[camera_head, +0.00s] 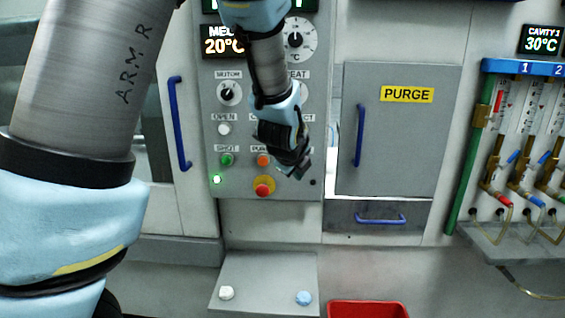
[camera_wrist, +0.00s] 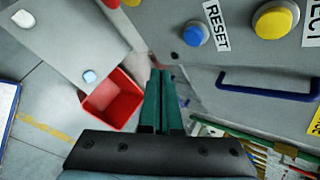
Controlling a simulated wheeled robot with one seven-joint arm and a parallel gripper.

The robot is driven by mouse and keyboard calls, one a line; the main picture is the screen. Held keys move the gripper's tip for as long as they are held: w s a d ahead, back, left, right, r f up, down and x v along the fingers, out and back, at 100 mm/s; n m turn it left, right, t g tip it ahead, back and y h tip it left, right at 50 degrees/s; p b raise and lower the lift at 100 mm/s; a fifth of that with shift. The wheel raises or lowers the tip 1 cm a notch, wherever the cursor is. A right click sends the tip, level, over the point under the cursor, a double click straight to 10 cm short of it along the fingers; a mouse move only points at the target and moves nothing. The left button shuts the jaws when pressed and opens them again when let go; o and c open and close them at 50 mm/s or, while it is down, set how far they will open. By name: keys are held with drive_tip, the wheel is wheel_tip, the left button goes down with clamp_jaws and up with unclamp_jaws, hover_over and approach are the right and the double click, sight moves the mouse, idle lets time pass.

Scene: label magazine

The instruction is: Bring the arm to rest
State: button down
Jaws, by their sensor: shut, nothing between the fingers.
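My arm reaches across the head view from the upper left, its upper link large in the foreground. My gripper (camera_head: 297,172) hangs in front of the grey control panel (camera_head: 207,105), covering part of its right side. In the wrist view the two green fingers of my gripper (camera_wrist: 162,75) lie side by side, shut and empty. Whether the fingertips touch anything cannot be told, but no contact shows.
A red emergency button (camera_head: 263,187) and green button (camera_head: 226,160) are near my gripper. The PURGE door (camera_head: 400,140) has a blue handle (camera_head: 360,135). Below are a shelf (camera_head: 262,270) with two knobs and a red bin (camera_head: 368,309). Hoses and gauges (camera_head: 515,190) stand right.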

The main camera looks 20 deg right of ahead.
drive_tip(key=a+f+n+g+y, duration=0.2)
drive_tip(key=a+f+n+y, duration=0.15)
drive_tip(key=a+n, duration=1.4)
drive_tip(key=s+a+n+g, duration=0.1)
drive_tip(key=s+a+n, duration=0.2)
drive_tip(key=a, duration=0.3)
drive_tip(key=s+a+n+g+y, duration=0.1)
drive_tip(key=s+a+n, duration=0.2)
drive_tip(key=a+n, duration=0.2)
drive_tip(key=s+a+f+n+g, duration=0.1)
drive_tip(key=s+a+n, duration=0.2)
drive_tip(key=a, duration=0.3)
drive_tip(key=shift+s+a+n+g+y, duration=0.15)
drive_tip(key=shift+a+n+g+y, duration=0.2)
drive_tip(key=shift+n, duration=0.3)
